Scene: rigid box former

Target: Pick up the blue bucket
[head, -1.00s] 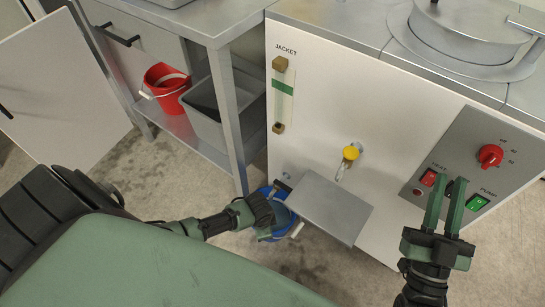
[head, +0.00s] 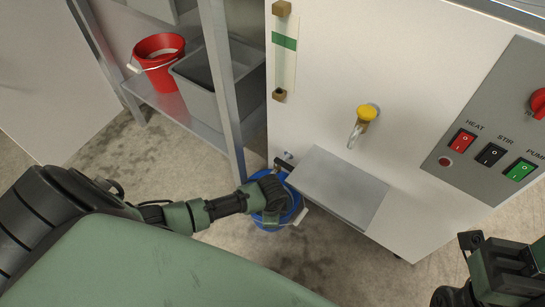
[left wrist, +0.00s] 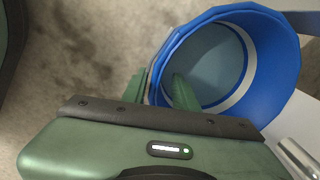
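The blue bucket (head: 291,193) stands on the floor at the foot of the white machine, partly under a grey metal shelf and partly hidden by my left gripper. My left gripper (head: 270,205) reaches down at its near left rim.
The grey metal shelf (head: 340,188) juts from the machine (head: 330,105) above the bucket's right side. A yellow-topped valve (head: 366,113) sticks out higher up. A table leg (head: 222,90) stands to the left. A red bucket (head: 158,60) and a grey bin (head: 200,100) sit on a low shelf.

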